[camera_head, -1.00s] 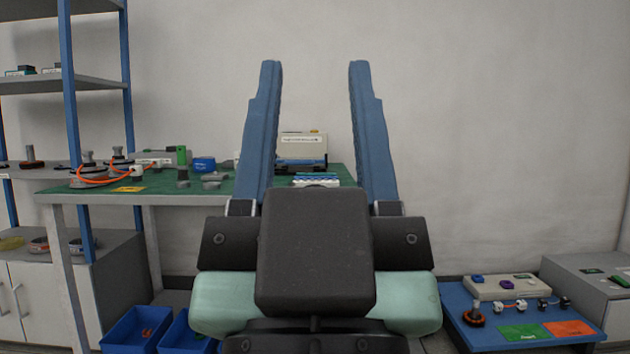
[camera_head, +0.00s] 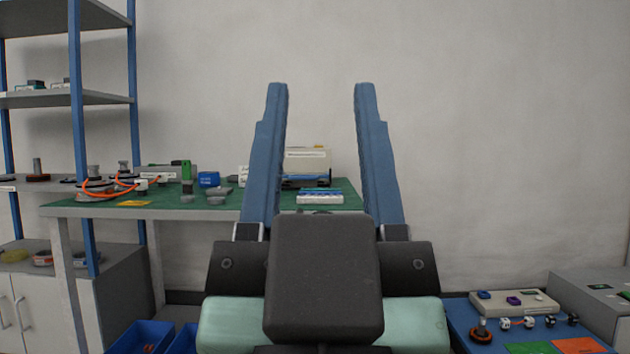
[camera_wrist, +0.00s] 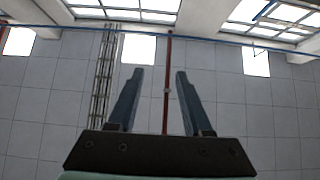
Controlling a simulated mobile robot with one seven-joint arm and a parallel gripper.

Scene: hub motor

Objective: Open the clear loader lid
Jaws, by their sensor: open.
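My gripper (camera_head: 321,90) is open and empty, with its two blue fingers pointing up in front of the head camera. It also shows in the wrist view (camera_wrist: 159,71), where only the wall, windows and pipes lie beyond it. Between the fingers in the head view, a cream and dark box-like device (camera_head: 307,160) stands at the back of the green-topped bench (camera_head: 225,208). It may be the loader, but I cannot make out a clear lid on it. My gripper is well apart from it, and my fingers and wrist hide part of the bench.
A white rack with blue tops (camera_head: 320,197) lies in front of the device. Motor parts with orange cables (camera_head: 96,188) sit at the bench's left. Blue shelving (camera_head: 78,130) stands left, blue bins (camera_head: 142,338) below. A low blue table (camera_head: 470,320) with parts is at right.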

